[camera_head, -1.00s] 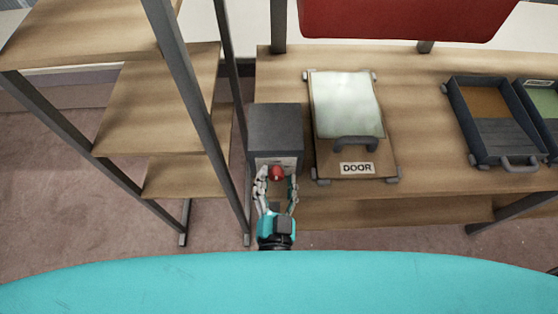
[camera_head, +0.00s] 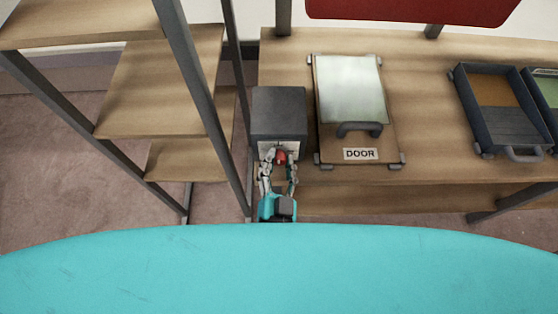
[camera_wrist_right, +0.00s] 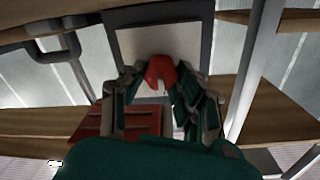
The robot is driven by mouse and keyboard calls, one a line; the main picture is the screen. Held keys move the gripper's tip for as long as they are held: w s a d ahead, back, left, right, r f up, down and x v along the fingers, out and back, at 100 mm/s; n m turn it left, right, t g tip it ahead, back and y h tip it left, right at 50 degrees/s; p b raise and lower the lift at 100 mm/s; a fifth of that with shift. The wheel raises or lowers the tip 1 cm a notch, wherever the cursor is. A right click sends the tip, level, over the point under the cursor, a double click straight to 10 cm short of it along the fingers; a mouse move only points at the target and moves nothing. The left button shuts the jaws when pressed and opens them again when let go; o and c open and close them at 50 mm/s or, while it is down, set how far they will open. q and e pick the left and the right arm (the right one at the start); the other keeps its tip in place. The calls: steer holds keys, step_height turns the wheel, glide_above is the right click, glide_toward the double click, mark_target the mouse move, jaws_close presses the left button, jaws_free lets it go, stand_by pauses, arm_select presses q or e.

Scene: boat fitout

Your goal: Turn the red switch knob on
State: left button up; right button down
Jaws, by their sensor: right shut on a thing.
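The red switch knob (camera_head: 281,156) is on the light front face of a dark grey box (camera_head: 279,111) on the workbench. My right gripper (camera_head: 279,164) is at the box front, with its fingers on either side of the knob. In the right wrist view the red knob (camera_wrist_right: 161,72) sits between the fingertips of my right gripper (camera_wrist_right: 160,80), which is shut on it. The fingers hide part of the knob's sides. My left gripper is not in view.
A panel labelled DOOR (camera_head: 389,151) with a dark handle lies right of the box. A dark tray (camera_head: 489,138) is farther right. A shelf rack with a metal post (camera_head: 203,105) stands close on the left. Bare wooden bench (camera_head: 428,110) lies between panel and tray.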

steer(key=shift+m, duration=0.3)
steer(key=m+p, duration=0.1)
steer(key=m, duration=0.2)
steer(key=m+p, duration=0.1)
steer(key=m, duration=0.4)
steer(key=shift+d+f, duration=0.1)
steer(key=shift+d, duration=0.05)
steer(key=m, duration=0.4)
steer(key=shift+f+y+b, duration=0.1)
steer(key=shift+y+b, duration=0.2)
steer(key=shift+b, duration=0.1)
steer(key=m+b, duration=0.1)
steer(key=m, duration=0.3)
steer(key=shift+m+g, duration=0.3)
steer(key=shift+m, duration=0.1)
